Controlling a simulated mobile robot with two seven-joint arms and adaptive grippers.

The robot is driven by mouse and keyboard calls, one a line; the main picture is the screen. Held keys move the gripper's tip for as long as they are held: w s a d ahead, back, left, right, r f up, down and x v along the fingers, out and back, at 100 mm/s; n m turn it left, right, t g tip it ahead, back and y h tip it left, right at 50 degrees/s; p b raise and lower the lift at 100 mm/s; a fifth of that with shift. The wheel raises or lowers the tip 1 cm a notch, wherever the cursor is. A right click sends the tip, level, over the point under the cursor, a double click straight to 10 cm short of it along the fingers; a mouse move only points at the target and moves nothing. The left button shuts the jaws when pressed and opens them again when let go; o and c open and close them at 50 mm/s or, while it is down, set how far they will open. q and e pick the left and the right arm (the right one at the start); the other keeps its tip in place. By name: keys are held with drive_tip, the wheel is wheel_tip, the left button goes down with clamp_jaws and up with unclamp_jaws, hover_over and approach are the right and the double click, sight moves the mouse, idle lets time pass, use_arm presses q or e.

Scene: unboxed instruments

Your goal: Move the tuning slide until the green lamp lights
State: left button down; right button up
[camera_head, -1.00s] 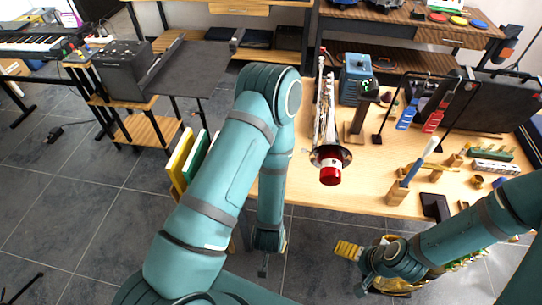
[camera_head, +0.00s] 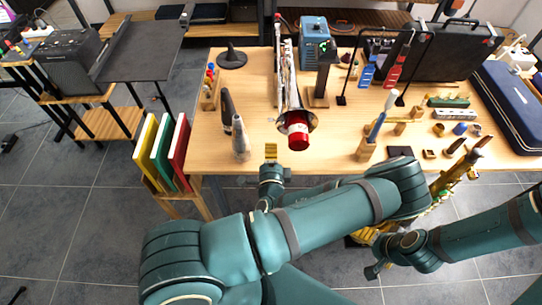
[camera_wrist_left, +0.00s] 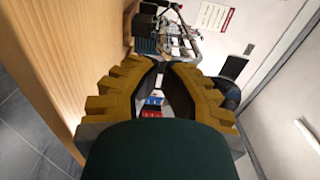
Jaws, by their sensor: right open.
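A silver brass instrument (camera_head: 288,82) with slim tubes lies on the wooden table, its bell facing me with a red mute (camera_head: 298,133) in it. I cannot single out its tuning slide. My right gripper (camera_head: 366,235) is open, low in front of the table.
A wooden post (camera_head: 322,82) stands right of the instrument, with a black frame (camera_head: 386,62) beyond. Coloured books (camera_head: 161,150) stand left of the table. Small wooden parts lie to the right.

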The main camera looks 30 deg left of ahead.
use_arm(q)
drive_tip(key=x, duration=0.9)
drive_tip(key=shift+w+a+f+b, duration=0.1)
drive_tip(key=shift+w+a+b, duration=0.2)
drive_tip(key=shift+w+b, duration=0.2)
drive_tip(key=shift+w+a, duration=0.1)
